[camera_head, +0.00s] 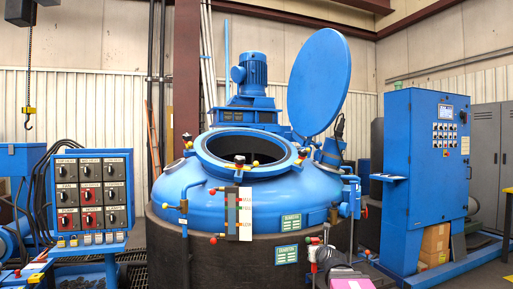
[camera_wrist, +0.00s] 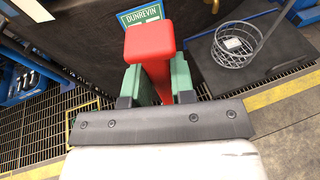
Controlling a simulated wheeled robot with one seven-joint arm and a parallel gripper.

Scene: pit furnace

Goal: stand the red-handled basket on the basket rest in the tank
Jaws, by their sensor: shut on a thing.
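My gripper (camera_wrist: 158,88) has green finger pads, which are shut on a red handle (camera_wrist: 150,42) in the wrist view. The round blue lid (camera_head: 320,85) is swung up behind and to the right of the opening. My gripper is low in front of the tank's dark side, outside and below the opening. The basket rest inside the tank is hidden.
Valves and levers ring the tank opening. A switch panel (camera_head: 90,190) stands left and a blue cabinet (camera_head: 425,180) right. Floor grating (camera_wrist: 40,125) lies below.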

